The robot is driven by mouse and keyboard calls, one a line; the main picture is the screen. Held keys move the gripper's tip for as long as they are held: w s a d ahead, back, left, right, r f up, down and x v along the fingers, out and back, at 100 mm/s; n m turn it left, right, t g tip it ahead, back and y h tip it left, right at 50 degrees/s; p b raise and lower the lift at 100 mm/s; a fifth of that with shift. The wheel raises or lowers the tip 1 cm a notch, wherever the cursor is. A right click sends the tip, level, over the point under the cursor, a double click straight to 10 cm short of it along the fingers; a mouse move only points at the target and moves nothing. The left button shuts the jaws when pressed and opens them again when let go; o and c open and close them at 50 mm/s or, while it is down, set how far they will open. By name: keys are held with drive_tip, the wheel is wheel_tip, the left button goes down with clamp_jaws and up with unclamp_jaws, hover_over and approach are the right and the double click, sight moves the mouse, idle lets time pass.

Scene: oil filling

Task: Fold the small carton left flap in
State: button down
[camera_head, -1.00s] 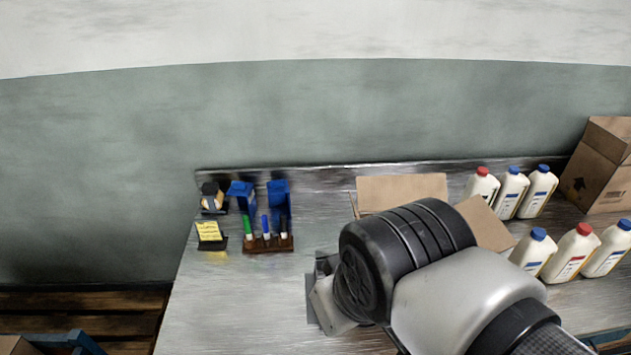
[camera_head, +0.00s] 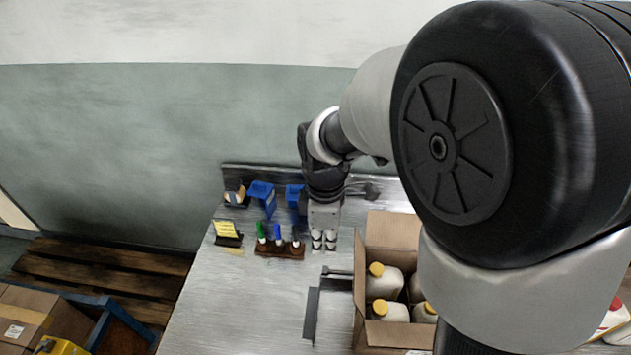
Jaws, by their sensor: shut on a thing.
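An open brown carton (camera_head: 392,229) stands on the metal table, partly hidden behind my arm. White bottles with yellow caps (camera_head: 386,283) stand in it. Its back flap stands up; its left side shows as a narrow edge. I cannot clearly make out a left flap, and the carton's right part is hidden. My gripper (camera_head: 324,241) points down left of the carton's back left corner, apart from it. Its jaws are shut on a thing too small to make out.
A marker holder (camera_head: 280,251) stands just left of my gripper, with blue bins (camera_head: 262,194) and a yellow note pad (camera_head: 228,230) beyond. A dark strip (camera_head: 311,317) lies left of the carton. The table's front left is clear. A wooden pallet (camera_head: 95,272) lies at the lower left.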

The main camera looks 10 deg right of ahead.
sight(360, 271)
drive_tip(key=s+d+f, duration=0.1)
drive_tip(key=d+f, duration=0.2)
drive_tip(key=f, duration=0.3)
drive_tip(key=shift+d+f+b, duration=0.25)
drive_tip(key=shift+d+b, duration=0.1)
drive_tip(key=shift+d, duration=0.05)
drive_tip(key=shift+w+d, duration=0.1)
